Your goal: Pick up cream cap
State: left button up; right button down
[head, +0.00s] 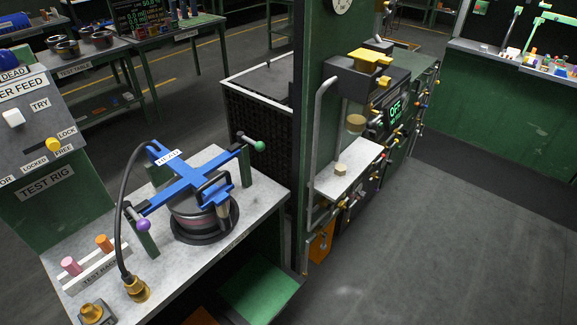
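A small cream block-like piece (340,169) sits on the pale shelf (350,180) of the machine beside the green post. A tan round piece (355,124) shows above that shelf, under the machine's dark upper part. Both are small, and I cannot tell for certain which is the cream cap. Neither of my grippers is in this view.
A green post (308,60) stands left of the shelf, and a grey bent pipe (318,120) runs in front of it. At left, a bench holds a blue clamp frame (195,175) over a round pot (200,215). Open grey floor (430,240) lies at right.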

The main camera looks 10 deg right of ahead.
aim_at(340, 168)
jog(key=i+l+u, duration=0.15)
jog(key=l+u, duration=0.25)
jog(key=i+l+u, duration=0.15)
jog(key=l+u, duration=1.1)
